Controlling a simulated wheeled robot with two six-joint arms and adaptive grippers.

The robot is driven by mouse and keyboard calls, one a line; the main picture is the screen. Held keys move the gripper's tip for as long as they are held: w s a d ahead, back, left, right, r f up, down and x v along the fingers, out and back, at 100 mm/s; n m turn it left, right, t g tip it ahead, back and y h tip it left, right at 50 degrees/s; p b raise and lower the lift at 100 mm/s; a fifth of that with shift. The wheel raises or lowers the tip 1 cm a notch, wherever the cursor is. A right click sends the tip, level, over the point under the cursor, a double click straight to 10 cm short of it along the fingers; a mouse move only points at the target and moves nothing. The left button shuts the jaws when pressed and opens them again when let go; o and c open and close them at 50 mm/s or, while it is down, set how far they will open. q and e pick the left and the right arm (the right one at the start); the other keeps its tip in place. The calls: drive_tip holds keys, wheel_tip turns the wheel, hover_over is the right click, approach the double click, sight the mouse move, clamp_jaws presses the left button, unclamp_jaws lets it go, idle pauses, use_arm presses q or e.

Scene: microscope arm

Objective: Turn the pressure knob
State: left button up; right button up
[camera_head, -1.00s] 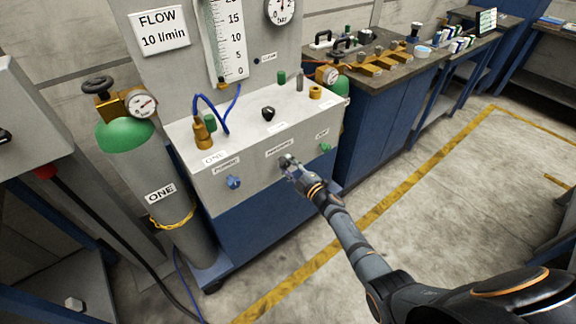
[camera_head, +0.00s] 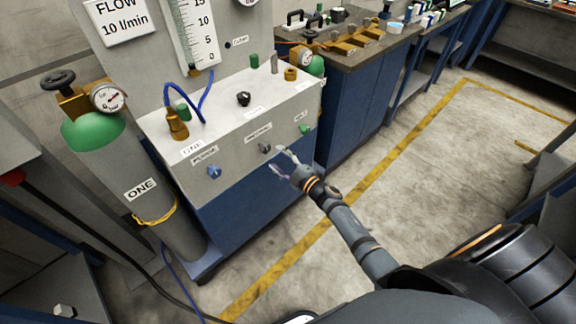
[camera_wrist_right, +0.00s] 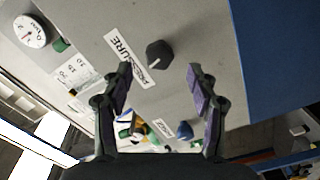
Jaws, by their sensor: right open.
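The pressure knob (camera_head: 264,148) is a dark grey knob in the middle of the cabinet's front panel. In the right wrist view the knob (camera_wrist_right: 159,55) is black with a pale mark, beside a label reading PRESSURE (camera_wrist_right: 130,60). My right gripper (camera_head: 283,160) is open and empty, in front of the panel and a little right of the knob in the head view. In the right wrist view its fingertips (camera_wrist_right: 159,74) are spread wide, with the knob ahead between them and apart from both. My left gripper is not in view.
A blue knob (camera_head: 213,172) and a green knob (camera_head: 305,129) flank it on the panel (camera_head: 235,160). A gas cylinder (camera_head: 150,190) marked ONE stands left. A workbench (camera_head: 350,58) stands behind right. The floor on the right is clear.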

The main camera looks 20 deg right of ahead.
drive_tip(key=v, duration=0.6)
drive_tip(key=shift+s, duration=0.1)
drive_tip(key=s+d+f+m+g+h+p, duration=0.1)
drive_tip(key=s+d+f+m+g+h, duration=0.15)
drive_tip(key=s+f, duration=0.4)
drive_tip(key=s+d+f+m+g+h+p, duration=0.15)
drive_tip(key=s+f+m, duration=0.25)
drive_tip(key=f, duration=0.5)
drive_tip(key=s+d+f+m+g+h+p, duration=0.1)
drive_tip(key=s+d+f+m+g+h, duration=0.2)
drive_tip(key=s+f, duration=0.35)
drive_tip(key=s+a+f+m+g+p, duration=0.1)
drive_tip(key=s+f+m+g, duration=0.2)
drive_tip(key=s+f, duration=0.4)
drive_tip(key=s+a+f+m+g+p, duration=0.1)
drive_tip(key=s+f+g, duration=0.4)
drive_tip(key=s, duration=1.6)
drive_tip(key=shift+a+f+m+g, duration=0.4)
drive_tip(key=shift+a+f+m, duration=0.25)
drive_tip(key=shift+f+m, duration=0.4)
drive_tip(key=shift+r, duration=0.1)
